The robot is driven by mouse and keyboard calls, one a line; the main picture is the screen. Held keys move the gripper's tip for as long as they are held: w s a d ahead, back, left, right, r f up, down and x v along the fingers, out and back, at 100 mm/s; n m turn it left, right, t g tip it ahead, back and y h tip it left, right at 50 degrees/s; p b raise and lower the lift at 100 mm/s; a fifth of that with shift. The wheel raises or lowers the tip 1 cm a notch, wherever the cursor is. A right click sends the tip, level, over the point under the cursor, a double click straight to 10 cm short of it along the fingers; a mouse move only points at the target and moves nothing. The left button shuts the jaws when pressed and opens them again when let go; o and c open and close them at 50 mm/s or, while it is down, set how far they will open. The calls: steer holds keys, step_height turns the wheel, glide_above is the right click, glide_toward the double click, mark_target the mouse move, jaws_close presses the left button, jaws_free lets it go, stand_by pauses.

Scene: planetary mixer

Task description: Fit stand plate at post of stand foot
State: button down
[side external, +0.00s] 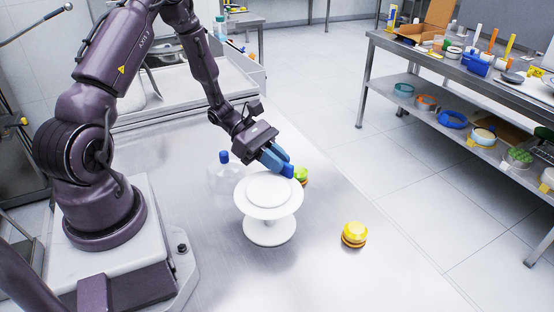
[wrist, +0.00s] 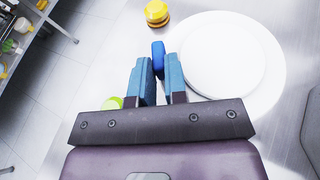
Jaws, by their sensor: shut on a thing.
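The white round stand plate (side external: 285,206), with a smaller raised disc in its middle, is level above the white stand foot (side external: 268,234). The plate hides most of the post, so I cannot tell whether it is seated on it. The plate also shows in the wrist view (wrist: 273,72), to the right of the fingers. My gripper (side external: 275,160) is at the plate's far right rim. It is shut on a small bright blue piece (wrist: 158,52) between its fingertips. This piece is beside the plate's rim; I cannot tell whether it is attached.
A clear bottle (side external: 223,180) with a blue cap stands behind the plate on the left. A green-topped item (side external: 301,174) is close behind the gripper. A yellow layered item (side external: 354,234) stands to the right. The table front is clear. A loaded shelf is off to the right.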

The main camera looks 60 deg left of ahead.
steer(key=shift+f, duration=1.75)
steer(key=c, duration=1.1)
jaws_free()
steer(key=v, duration=1.3)
steer(key=shift+f, duration=0.1)
